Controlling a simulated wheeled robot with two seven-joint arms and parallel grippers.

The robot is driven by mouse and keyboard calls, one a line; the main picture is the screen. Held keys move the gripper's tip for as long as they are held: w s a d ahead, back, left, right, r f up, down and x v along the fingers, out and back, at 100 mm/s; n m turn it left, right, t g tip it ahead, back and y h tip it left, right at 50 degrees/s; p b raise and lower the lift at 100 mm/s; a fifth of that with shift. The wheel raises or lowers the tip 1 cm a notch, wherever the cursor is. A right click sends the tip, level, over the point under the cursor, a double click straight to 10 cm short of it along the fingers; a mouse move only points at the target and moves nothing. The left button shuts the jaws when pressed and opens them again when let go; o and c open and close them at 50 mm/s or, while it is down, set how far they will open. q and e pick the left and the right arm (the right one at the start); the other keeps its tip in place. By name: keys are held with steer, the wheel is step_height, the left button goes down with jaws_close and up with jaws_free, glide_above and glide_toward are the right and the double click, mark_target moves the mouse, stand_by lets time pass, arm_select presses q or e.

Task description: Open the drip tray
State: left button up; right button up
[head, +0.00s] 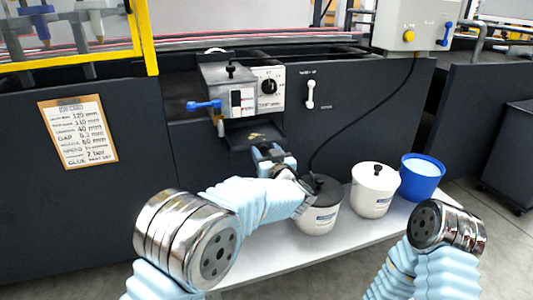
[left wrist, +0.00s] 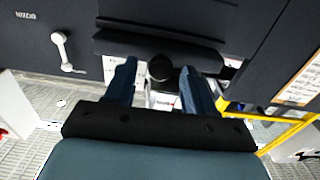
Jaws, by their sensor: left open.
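The drip tray (head: 254,134) is a dark, shallow tray under the grey glue unit on the machine front, with a brownish patch showing inside it. In the left wrist view its dark front (left wrist: 150,42) lies just ahead of my fingers, and a round black knob (left wrist: 160,68) stands out from it. My left gripper (head: 270,154) is just below and in front of the tray in the head view. Its blue fingers are open, one on each side of the knob (left wrist: 158,75); contact cannot be told. My right gripper is not in view; only part of that arm shows.
The glue unit (head: 228,88) has a blue lever (head: 203,105) and a dial. A white handle (head: 310,94) is on the panel to the right. A black-lidded pot (head: 318,215), a white pot (head: 373,190) and a blue bucket (head: 422,178) stand on a low white bench (head: 262,262).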

arm_select(q)
jaws_close()
stand_by(0.3)
steer(key=p+v, duration=0.1)
steer(key=v, duration=1.3)
steer(key=shift+s, duration=0.2)
steer(key=shift+d, duration=0.1)
jaws_free()
